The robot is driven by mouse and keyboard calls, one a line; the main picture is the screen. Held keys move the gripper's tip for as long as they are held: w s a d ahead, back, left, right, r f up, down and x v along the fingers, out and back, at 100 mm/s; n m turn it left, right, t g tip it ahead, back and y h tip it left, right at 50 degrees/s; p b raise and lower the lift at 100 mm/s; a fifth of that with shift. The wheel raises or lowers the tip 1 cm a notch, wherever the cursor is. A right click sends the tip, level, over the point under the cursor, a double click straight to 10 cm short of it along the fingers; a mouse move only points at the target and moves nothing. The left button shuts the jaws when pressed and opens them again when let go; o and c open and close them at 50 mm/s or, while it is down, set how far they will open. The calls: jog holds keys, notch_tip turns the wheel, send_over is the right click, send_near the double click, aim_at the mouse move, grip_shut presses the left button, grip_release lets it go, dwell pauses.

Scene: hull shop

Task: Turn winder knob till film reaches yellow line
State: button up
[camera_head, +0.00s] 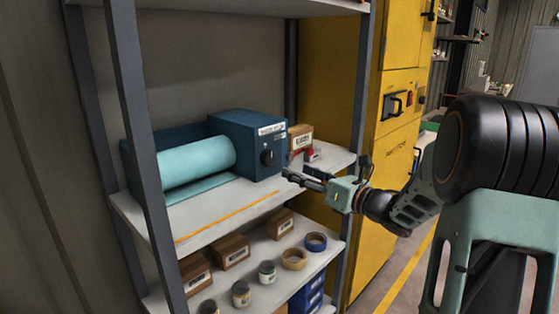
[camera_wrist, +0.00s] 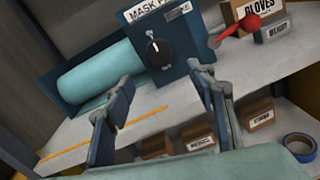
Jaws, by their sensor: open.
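The blue winder box (camera_head: 247,142) stands on the middle shelf, with a black round knob (camera_head: 267,157) on its front face. The knob also shows in the wrist view (camera_wrist: 158,48), beyond my fingers and apart from them. A roll of pale teal film (camera_head: 197,160) lies left of the box, and a short sheet of film (camera_head: 200,189) extends from it onto the shelf. The yellow-orange line (camera_head: 228,216) runs along the shelf near its front, with bare shelf between it and the film edge. My gripper (camera_wrist: 158,97) is open and empty, in front of the box.
The grey shelf unit's post (camera_head: 137,120) stands at left. A gloves carton (camera_wrist: 250,14) and a red-handled item (camera_wrist: 240,31) sit right of the winder. The lower shelf holds cartons, jars and tape rolls (camera_head: 316,241). A yellow cabinet (camera_head: 395,150) stands behind at right.

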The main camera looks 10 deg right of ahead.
aim_at(271, 160)
jog(key=p+x, duration=0.1)
jog(key=x, duration=0.9)
jog(key=shift+w+a, duration=0.2)
jog(key=shift+w, duration=0.05)
jog(key=shift+c, duration=0.5)
jog(key=c, duration=1.1)
